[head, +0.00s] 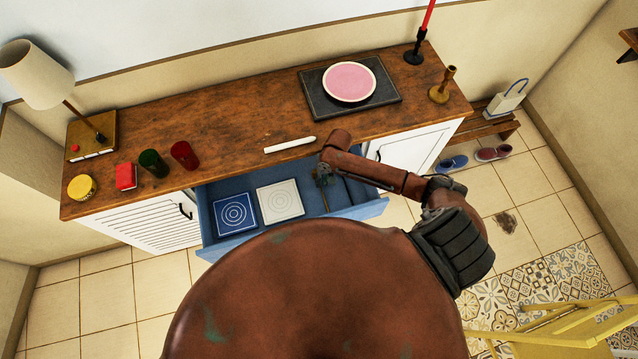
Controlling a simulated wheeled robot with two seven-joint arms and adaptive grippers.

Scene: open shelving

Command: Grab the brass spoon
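My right arm reaches in from the right, over the front of the wooden sideboard. Its small dark gripper (322,176) points down into the open blue drawer (228,243). I cannot tell whether its fingers are open or shut. A thin olive-brown shape shows at the gripper's fingers, inside the drawer. It may be the brass spoon, but it is too small and too covered to be sure, and I cannot tell whether it is touched or held. My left gripper is not in view.
The drawer also holds a blue patterned square (235,213) and a pale one (280,201). On the sideboard top (228,105) are a white stick (290,145), green and red cups (184,155), a pink plate (349,81) and a brass candlestick (441,88). A yellow chair (575,325) stands at lower right.

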